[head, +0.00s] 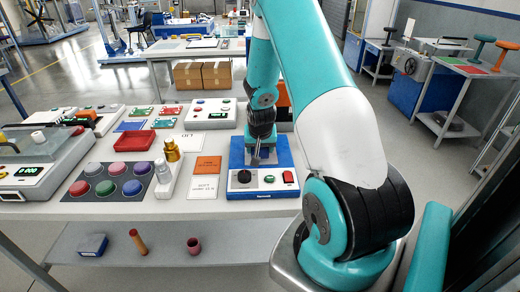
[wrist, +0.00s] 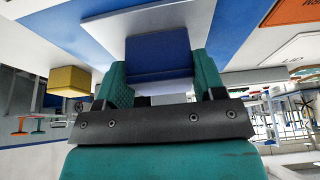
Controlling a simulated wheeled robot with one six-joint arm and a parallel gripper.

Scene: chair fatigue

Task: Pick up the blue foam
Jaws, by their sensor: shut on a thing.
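My gripper (head: 260,153) is low over the blue-and-white test device at the front right of the table. In the wrist view its two teal fingers (wrist: 160,80) are shut on the blue foam (wrist: 158,54), a plain block held between them. In the head view I cannot pick out the foam against the blue of the device. Whether the foam touches the surface beyond it is unclear.
The blue-and-white device (head: 262,188) carries a black knob and a red switch. An orange card (head: 207,165), a dark mat (head: 110,181) with several coloured discs and a red tray (head: 135,140) lie to the left. A yellow block (wrist: 70,80) shows in the wrist view.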

